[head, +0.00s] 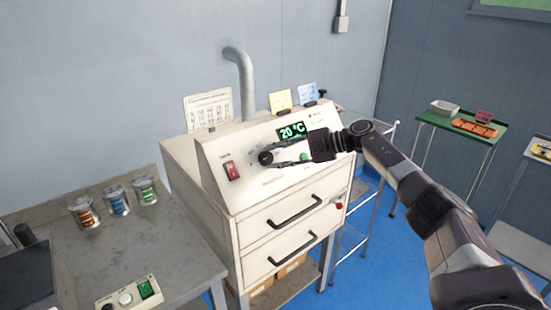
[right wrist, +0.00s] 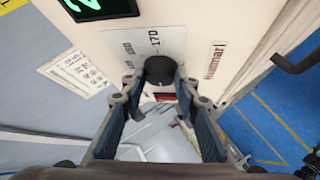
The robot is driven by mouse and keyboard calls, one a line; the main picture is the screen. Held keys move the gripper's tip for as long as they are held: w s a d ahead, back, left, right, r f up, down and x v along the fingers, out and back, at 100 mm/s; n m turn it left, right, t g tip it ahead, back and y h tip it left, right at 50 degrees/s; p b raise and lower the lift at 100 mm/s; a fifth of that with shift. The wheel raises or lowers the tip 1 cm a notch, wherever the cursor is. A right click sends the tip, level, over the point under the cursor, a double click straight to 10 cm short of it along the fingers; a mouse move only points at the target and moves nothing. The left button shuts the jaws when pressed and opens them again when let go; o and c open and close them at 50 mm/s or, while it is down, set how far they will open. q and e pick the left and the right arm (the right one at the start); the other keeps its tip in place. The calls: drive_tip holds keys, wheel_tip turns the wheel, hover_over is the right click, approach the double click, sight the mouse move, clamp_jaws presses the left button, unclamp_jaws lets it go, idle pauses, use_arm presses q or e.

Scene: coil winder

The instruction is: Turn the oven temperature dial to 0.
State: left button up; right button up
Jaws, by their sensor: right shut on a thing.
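The oven (head: 225,150) is a cream cabinet with a sloped control panel and two drawers with black handles. Its temperature dial (head: 265,157) is a round black knob left of the middle of the panel, below the green display (head: 291,132), which reads 20 °C. In the right wrist view the dial (right wrist: 160,70) sits between my fingertips, with printed scale marks such as 170 beside it. My right gripper (head: 272,157) reaches in from the right and is shut on the dial; it also shows in the right wrist view (right wrist: 160,82). The dial's pointer cannot be made out. My left gripper is out of view.
A red switch (head: 231,170) is left of the dial, and a green button (head: 304,157) is to its right. A grey bench (head: 160,245) with several labelled cans stands at left. A wire rack and a green-topped table (head: 440,122) stand at right.

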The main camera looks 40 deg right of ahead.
idle(0.4)
drive_tip(key=o, duration=1.1)
drive_tip(key=shift+o, duration=0.2)
drive_tip(key=v, duration=1.2)
